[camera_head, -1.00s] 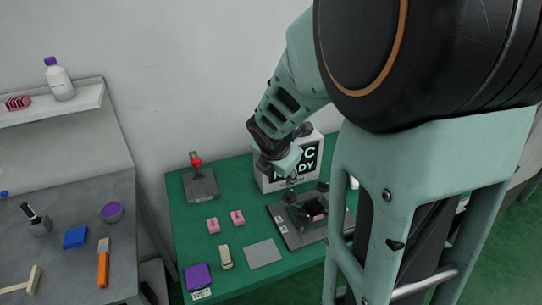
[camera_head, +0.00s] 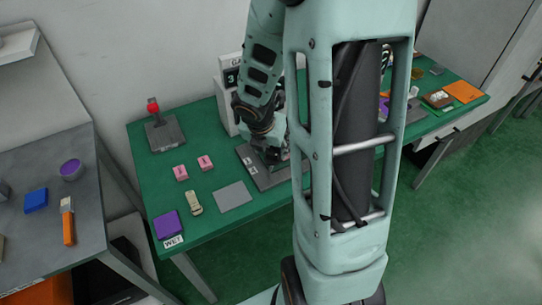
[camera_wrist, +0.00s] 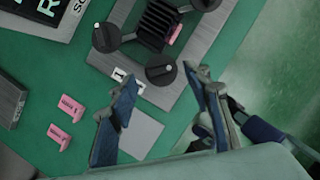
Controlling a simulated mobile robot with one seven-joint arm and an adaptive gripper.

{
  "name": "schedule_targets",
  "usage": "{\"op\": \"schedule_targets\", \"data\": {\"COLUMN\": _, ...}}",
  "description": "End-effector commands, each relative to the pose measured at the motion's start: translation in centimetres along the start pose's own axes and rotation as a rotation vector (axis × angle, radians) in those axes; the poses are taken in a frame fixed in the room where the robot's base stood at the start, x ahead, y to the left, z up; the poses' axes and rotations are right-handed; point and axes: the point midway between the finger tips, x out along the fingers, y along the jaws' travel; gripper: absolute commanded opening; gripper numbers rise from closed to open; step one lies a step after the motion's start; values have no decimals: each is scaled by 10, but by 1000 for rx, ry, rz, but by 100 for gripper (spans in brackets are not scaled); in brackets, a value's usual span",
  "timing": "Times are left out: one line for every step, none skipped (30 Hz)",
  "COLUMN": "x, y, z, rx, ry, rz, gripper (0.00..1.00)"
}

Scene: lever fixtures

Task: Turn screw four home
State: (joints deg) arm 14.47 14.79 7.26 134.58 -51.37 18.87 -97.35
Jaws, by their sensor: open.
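The fixture is a dark grey plate (camera_head: 262,175) on the green table, partly hidden behind my arm in the head view. In the wrist view it carries a black ribbed block (camera_wrist: 158,20) and round black screw knobs: one at left (camera_wrist: 106,37), one near the middle (camera_wrist: 160,68) and one at the top edge (camera_wrist: 206,3). A small pink piece shows beside the block. White labels (camera_wrist: 124,76) lie by the middle knob; I cannot read which is four. My gripper (camera_wrist: 158,76) is open, its fingertips apart on either side of the middle knob in the picture. Contact cannot be told.
Two pink pieces (camera_head: 193,167), a grey pad (camera_head: 233,196), a beige clip (camera_head: 195,203) and a purple block (camera_head: 168,224) lie on the table. A red-knobbed lever (camera_head: 154,106) stands at the back left. A white display box (camera_head: 228,95) stands behind the fixture.

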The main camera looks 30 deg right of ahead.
Motion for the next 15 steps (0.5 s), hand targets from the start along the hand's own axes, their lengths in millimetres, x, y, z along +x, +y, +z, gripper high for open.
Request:
{"op": "schedule_targets", "data": {"x": 12, "y": 0, "z": -2, "rx": -1, "ry": 1, "rz": -1, "gripper": 45}}
{"op": "schedule_targets", "data": {"x": 15, "y": 0, "z": -2, "rx": -1, "ry": 1, "rz": 0, "gripper": 45}}
{"op": "schedule_targets", "data": {"x": 20, "y": 1, "z": -2, "rx": -1, "ry": 1, "rz": 0, "gripper": 45}}
{"op": "schedule_targets", "data": {"x": 22, "y": 1, "z": -1, "rx": -1, "ry": 0, "rz": 1, "gripper": 45}}
{"op": "schedule_targets", "data": {"x": 24, "y": 1, "z": -1, "rx": -1, "ry": 0, "rz": 1, "gripper": 45}}
{"op": "schedule_targets", "data": {"x": 26, "y": 1, "z": 0, "rx": -1, "ry": -1, "rz": 1, "gripper": 45}}
{"op": "schedule_targets", "data": {"x": 28, "y": 1, "z": 0, "rx": 0, "ry": -1, "rz": 1, "gripper": 45}}
{"op": "schedule_targets", "data": {"x": 29, "y": 1, "z": 0, "rx": 0, "ry": -1, "rz": 1, "gripper": 45}}
{"op": "schedule_targets", "data": {"x": 30, "y": 1, "z": 0, "rx": 0, "ry": -1, "rz": 1, "gripper": 45}}
{"op": "schedule_targets", "data": {"x": 30, "y": 1, "z": 0, "rx": 0, "ry": -1, "rz": 1, "gripper": 45}}
{"op": "schedule_targets", "data": {"x": 30, "y": 1, "z": 0, "rx": 0, "ry": -1, "rz": 1, "gripper": 45}}
{"op": "schedule_targets", "data": {"x": 30, "y": 1, "z": 0, "rx": 1, "ry": -1, "rz": 1, "gripper": 45}}
{"op": "schedule_targets", "data": {"x": 30, "y": 1, "z": 0, "rx": 1, "ry": -1, "rz": 1, "gripper": 45}}
{"op": "schedule_targets", "data": {"x": 30, "y": 1, "z": 0, "rx": 1, "ry": -1, "rz": 1, "gripper": 45}}
{"op": "schedule_targets", "data": {"x": 29, "y": 1, "z": 0, "rx": 1, "ry": -1, "rz": 1, "gripper": 45}}
